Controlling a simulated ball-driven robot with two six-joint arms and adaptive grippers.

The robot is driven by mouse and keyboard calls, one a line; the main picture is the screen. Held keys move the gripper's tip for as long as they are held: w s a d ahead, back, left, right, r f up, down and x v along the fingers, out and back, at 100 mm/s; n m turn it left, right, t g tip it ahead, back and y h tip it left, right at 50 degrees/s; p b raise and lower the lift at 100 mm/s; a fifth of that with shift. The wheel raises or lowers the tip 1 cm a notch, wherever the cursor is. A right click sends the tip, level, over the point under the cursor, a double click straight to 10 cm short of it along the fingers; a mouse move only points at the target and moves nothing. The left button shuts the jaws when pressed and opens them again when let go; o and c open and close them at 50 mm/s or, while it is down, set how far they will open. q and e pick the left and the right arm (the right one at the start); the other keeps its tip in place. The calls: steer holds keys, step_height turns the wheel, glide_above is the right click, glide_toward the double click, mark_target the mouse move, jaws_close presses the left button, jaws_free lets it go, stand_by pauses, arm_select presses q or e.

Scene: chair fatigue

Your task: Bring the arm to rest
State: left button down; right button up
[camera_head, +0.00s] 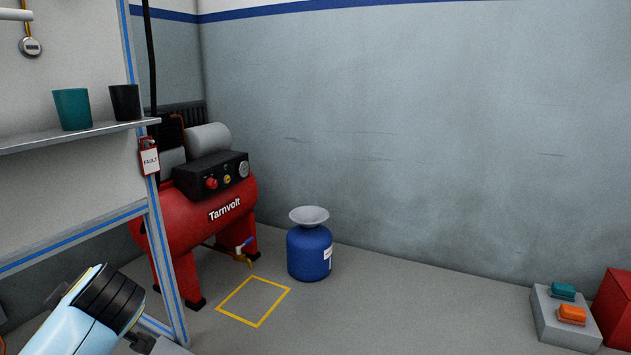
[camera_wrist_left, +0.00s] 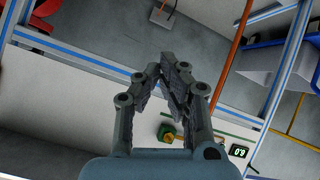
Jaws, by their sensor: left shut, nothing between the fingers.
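My left arm (camera_head: 90,305) comes in at the lower left of the head view, in front of the shelf frame. In the left wrist view my left gripper (camera_wrist_left: 172,72) is shut and empty, its fingertips meeting over the floor and frame edge. No object is between or touching the fingers as far as this view shows. My right gripper is not in view.
A shelf (camera_head: 75,136) with a teal cup (camera_head: 72,109) and a black cup (camera_head: 125,102) stands at the left. Behind are a red compressor (camera_head: 205,215) and a blue canister (camera_head: 309,254). A grey block (camera_head: 563,318) is at the lower right. The middle floor is clear.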

arm_select(q)
steer(key=s+d+f+m+g+h, duration=0.1)
steer(key=s+d+f+m+h, duration=0.15)
steer(key=s+f, duration=0.5)
steer(key=s+d+f+m+g+h, duration=0.15)
steer(key=s+f+m, duration=0.25)
steer(key=s, duration=0.6)
steer(key=s+d+f+m+g+h, duration=0.1)
steer(key=s+f+m+g, duration=0.15)
steer(key=s+f, duration=0.5)
steer(key=s+d+m+h, duration=0.4)
steer(key=s+d+m, duration=0.3)
steer(key=m, duration=0.2)
steer(key=s+a+f+p, duration=0.1)
steer(key=s+f+p, duration=0.1)
steer(key=s+p, duration=0.6)
steer(key=s+a+f+p, duration=0.1)
steer(key=s+f+p, duration=0.2)
steer(key=s+p, duration=0.5)
steer(key=shift+s+t+p, duration=0.3)
steer(key=shift+p, duration=0.2)
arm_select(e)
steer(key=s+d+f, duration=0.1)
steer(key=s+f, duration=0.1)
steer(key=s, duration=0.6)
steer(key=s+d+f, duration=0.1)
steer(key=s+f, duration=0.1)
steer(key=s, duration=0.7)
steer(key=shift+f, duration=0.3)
